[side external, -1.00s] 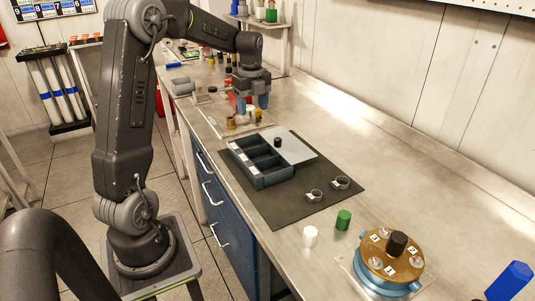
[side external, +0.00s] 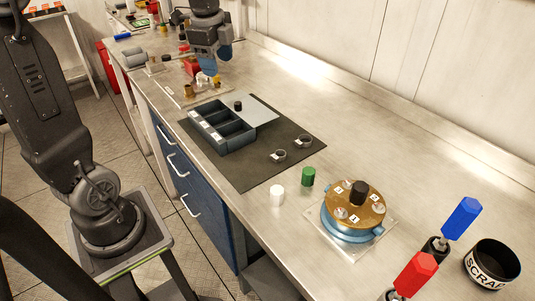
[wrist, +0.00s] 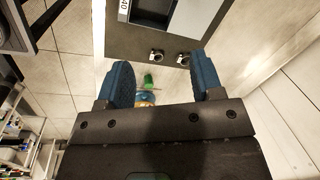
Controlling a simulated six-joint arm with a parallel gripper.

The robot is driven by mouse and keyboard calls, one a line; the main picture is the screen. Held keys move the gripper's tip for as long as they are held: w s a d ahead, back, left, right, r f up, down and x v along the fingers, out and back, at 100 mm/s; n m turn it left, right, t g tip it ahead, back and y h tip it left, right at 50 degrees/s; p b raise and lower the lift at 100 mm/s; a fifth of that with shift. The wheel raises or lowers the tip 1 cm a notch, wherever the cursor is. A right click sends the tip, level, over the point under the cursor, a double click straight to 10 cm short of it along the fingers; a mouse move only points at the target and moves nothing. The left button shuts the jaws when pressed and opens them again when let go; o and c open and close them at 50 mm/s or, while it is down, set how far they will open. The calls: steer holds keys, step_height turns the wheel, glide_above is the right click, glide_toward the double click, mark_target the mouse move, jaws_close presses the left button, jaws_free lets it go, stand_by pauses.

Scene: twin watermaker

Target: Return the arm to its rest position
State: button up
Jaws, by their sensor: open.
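My gripper (side external: 215,60) is at the back of the bench in the side view, above and behind the small brass fittings (side external: 201,85). Its two blue fingers stand apart. In the wrist view the gripper (wrist: 163,78) shows a wide gap with nothing held between the fingers. Below and beyond that gap, the green cap (wrist: 148,80) and part of the blue and brass round housing (wrist: 145,98) show. How high the fingertips are above the bench is hard to tell.
A dark mat (side external: 262,165) holds a grey compartment tray (side external: 213,140) and two rings. A white cap (side external: 277,195), a green cap (side external: 308,176) and the round housing (side external: 338,236) stand nearer. Blue (side external: 462,217) and red (side external: 415,273) handles and a scrap bin (side external: 492,265) are at front right.

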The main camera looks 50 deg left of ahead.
steer(key=s+d+f+n+t, duration=0.2)
steer(key=s+d+n+t, duration=0.2)
steer(key=s+d+n, duration=0.8)
steer(key=s+d, duration=0.2)
steer(key=d, duration=0.2)
steer(key=shift+f+h, duration=0.3)
steer(key=shift+h, duration=0.1)
